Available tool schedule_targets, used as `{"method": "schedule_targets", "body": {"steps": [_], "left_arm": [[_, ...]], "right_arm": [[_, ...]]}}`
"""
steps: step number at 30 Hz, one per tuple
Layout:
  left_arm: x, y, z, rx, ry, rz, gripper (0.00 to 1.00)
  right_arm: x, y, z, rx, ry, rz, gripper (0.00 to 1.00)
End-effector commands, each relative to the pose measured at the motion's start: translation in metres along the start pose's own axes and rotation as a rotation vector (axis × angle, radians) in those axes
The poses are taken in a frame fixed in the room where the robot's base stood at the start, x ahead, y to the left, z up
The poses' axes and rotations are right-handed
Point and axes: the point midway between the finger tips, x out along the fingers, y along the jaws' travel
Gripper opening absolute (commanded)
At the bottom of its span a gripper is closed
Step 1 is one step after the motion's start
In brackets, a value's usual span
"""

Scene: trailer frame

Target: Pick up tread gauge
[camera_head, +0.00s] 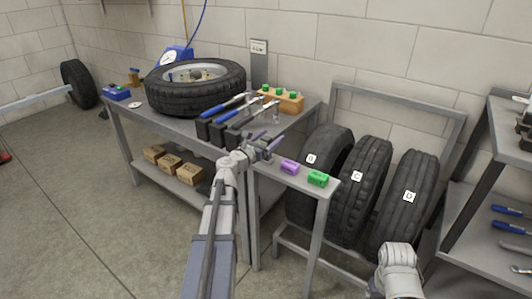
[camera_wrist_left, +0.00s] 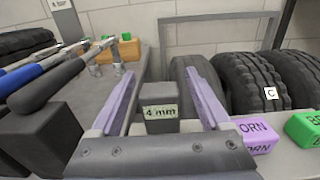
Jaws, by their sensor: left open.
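A dark grey block labelled "4 mm" (camera_wrist_left: 159,108), which looks like the tread gauge, stands upright on the narrow side shelf in the left wrist view. My left gripper (camera_wrist_left: 158,72) is open, with one purple finger on each side of the block. I cannot tell whether a finger touches it. In the head view my left gripper (camera_head: 270,146) is over the shelf beside the workbench, and the block is not clearly visible there. Part of my right arm shows at the lower right, but its fingers are not in view.
A purple WORN block (camera_head: 289,167) and a green block (camera_head: 318,178) sit right of the gripper on the shelf. Tyres (camera_head: 359,190) lean in a rack to the right. A large tyre (camera_head: 197,97) lies on the workbench.

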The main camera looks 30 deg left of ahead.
Motion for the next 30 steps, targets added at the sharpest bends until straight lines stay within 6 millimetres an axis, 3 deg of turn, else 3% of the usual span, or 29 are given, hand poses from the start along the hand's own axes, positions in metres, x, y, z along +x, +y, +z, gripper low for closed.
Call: {"method": "schedule_targets", "body": {"steps": [8,27,30], "left_arm": [[0.0061,-0.0002,-0.0003,0.0,0.0,0.0,0.79],[0.0059,-0.0001,-0.0003,0.0,0.0,0.0,0.07],[0.0059,-0.0001,-0.0003,0.0,0.0,0.0,0.0]], "right_arm": [[0.0003,0.0,0.0,0.0,0.0,0.0,0.75],[0.0003,0.0,0.0,0.0,0.0,0.0,0.75],[0.0003,0.0,0.0,0.0,0.0,0.0,0.75]]}}
